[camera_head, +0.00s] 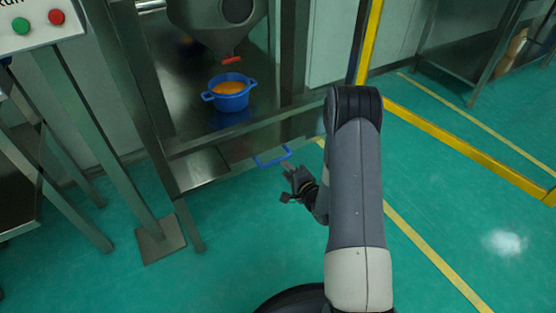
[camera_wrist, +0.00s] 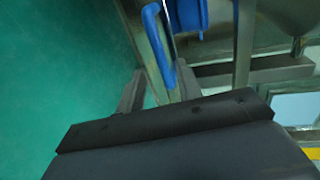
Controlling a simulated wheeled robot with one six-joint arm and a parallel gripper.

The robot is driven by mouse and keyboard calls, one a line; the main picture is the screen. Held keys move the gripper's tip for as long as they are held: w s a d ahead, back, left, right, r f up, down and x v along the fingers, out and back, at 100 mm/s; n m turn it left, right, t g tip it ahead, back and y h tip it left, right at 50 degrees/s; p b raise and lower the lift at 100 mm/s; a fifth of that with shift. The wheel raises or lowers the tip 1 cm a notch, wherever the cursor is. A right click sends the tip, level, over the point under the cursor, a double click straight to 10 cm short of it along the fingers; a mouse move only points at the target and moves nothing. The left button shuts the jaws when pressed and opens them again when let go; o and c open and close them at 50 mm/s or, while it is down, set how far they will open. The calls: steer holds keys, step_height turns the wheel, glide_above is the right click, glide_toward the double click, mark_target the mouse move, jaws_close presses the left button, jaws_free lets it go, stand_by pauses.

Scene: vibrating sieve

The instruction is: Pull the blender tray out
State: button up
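The blue handle (camera_head: 272,157) sticks out from the front of the metal blender tray (camera_head: 240,122) in the head view. A blue pot (camera_head: 231,99) with orange contents stands on the metal surface behind it. My gripper (camera_head: 288,183) is just in front of the handle, low and to its right. In the wrist view, the two fingers of my gripper (camera_wrist: 160,85) are apart, and the blue handle (camera_wrist: 157,45) lies ahead of and between them. I cannot tell whether a finger touches it. The blue pot shows behind the handle in the wrist view (camera_wrist: 188,14).
The metal hopper (camera_head: 225,25) with a red outlet hangs above the pot. Steel frame legs (camera_head: 130,110) stand to the left, and a panel with green and red buttons (camera_head: 40,20) is at upper left. Green floor in front is clear. A yellow post (camera_head: 370,40) stands behind.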

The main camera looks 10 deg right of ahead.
mark_target(276, 161)
steer(key=b+x, duration=0.1)
steer(key=x, duration=0.6)
steer(key=shift+w+a, duration=0.1)
steer(key=shift+w, duration=0.05)
steer(key=shift+c, duration=0.4)
jaws_close()
